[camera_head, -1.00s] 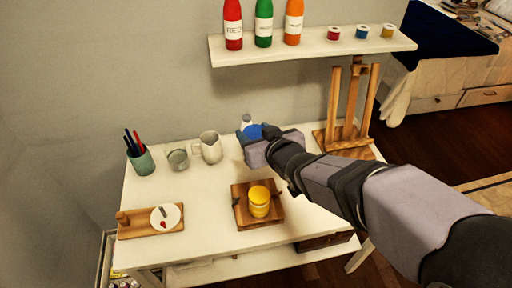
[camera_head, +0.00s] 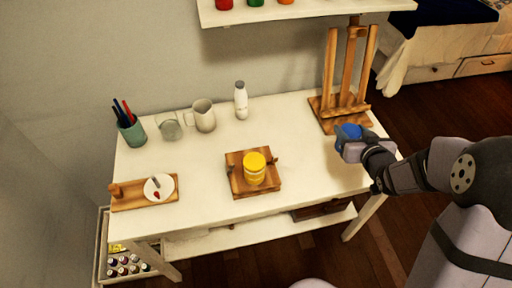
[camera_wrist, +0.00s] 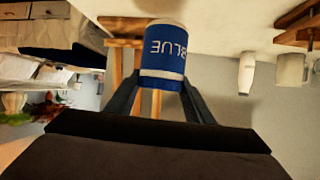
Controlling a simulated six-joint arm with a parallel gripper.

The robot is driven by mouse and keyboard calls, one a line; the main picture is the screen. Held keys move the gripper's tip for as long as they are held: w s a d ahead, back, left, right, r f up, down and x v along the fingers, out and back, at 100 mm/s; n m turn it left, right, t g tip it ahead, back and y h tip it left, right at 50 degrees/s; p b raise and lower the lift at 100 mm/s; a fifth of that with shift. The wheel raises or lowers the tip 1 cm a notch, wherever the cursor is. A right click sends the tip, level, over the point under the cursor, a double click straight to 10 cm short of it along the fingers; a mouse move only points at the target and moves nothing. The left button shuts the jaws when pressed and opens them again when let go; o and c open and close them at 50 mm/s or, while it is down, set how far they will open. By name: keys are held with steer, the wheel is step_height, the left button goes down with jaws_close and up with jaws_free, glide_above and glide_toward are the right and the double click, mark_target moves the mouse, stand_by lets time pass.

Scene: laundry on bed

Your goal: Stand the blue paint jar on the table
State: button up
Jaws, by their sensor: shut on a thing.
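The blue paint jar (camera_head: 349,131) is in my gripper (camera_head: 346,143), over the right end of the white table (camera_head: 310,135), in front of the easel. In the wrist view the jar (camera_wrist: 163,58), labelled BLUE, sits between the two fingers (camera_wrist: 160,95), which are shut on it. The wrist picture appears upside down, with the table along its top. My gripper and arm hide part of the jar in the head view. I cannot tell whether the jar touches the table.
A wooden easel (camera_head: 343,85) stands just behind the jar. A yellow jar (camera_head: 255,168) sits on a wooden stand mid-table. A white bottle (camera_head: 241,101), a mug (camera_head: 203,116), a glass and a pen cup line the back left. The table's right front is clear.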

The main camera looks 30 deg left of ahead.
steer(key=shift+s+f+n, duration=0.15)
steer(key=shift+f+n, duration=0.25)
steer(key=s+a+r+n+g+y, duration=0.2)
steer(key=s+a+n+g+y, duration=0.1)
steer(key=s+a, duration=0.2)
steer(key=shift+s+a+r+n, duration=0.2)
steer(key=shift+a+r+n, duration=0.1)
steer(key=shift+a, duration=0.7)
steer(key=shift+f, duration=0.1)
steer(key=shift+f+b, duration=0.35)
steer(key=shift+f, duration=4.65)
steer(key=shift+f, duration=0.1)
steer(key=o, duration=1.2)
